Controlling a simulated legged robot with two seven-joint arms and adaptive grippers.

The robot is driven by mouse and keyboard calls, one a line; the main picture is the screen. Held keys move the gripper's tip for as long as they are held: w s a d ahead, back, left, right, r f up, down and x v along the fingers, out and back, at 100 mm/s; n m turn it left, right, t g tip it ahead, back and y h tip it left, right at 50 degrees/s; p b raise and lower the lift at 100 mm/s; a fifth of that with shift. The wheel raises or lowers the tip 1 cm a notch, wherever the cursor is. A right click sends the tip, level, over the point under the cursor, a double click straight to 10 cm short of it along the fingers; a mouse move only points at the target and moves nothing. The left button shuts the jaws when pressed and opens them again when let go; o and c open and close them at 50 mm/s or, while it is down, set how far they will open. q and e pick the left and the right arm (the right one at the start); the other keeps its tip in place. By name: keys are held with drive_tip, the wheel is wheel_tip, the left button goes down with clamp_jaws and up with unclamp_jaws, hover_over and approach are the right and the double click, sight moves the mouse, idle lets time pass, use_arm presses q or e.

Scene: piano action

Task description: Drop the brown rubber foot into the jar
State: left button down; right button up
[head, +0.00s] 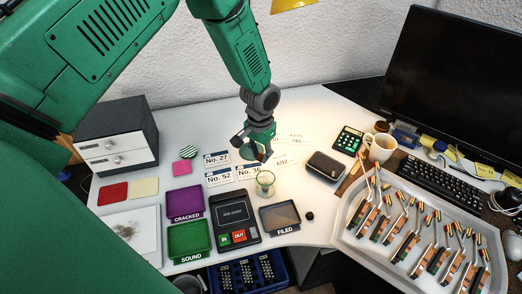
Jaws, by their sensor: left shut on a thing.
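The glass jar (265,185) stands upright on the white table, near the middle of the head view. My left gripper (258,153) is above and just behind the jar, pointing down. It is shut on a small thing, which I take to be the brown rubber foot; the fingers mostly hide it. A small dark round piece (310,216) lies on the table right of the tray marked FILED. My right gripper is not in view.
The FILED tray (281,227), job-card board (235,217), purple CRACKED tray (184,214) and green SOUND tray (205,251) lie in front. A dark case (326,167) and a mug (382,148) are right. A large tray (347,237) holds several piano-action parts.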

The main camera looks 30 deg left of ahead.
use_arm(q)
drive_tip(key=f+b, duration=0.2)
drive_tip(key=d+f+b, duration=0.1)
drive_tip(key=f, duration=0.1)
drive_tip(key=shift+d+f+b, duration=0.1)
drive_tip(key=shift+f+b, duration=0.2)
drive_tip(key=shift+b, duration=0.1)
drive_tip(key=shift+a+f+b, duration=0.35)
drive_tip(key=shift+a+f, duration=0.15)
drive_tip(key=shift+f, duration=0.05)
drive_tip(key=c, duration=1.3)
unclamp_jaws()
drive_tip(key=shift+d, duration=0.25)
drive_tip(key=shift+d, duration=0.1)
wheel_tip(320, 180, up, 11)
drive_tip(key=shift+w+r, duration=0.1)
drive_tip(key=shift+w, duration=0.05)
drive_tip(key=shift+r, duration=0.4)
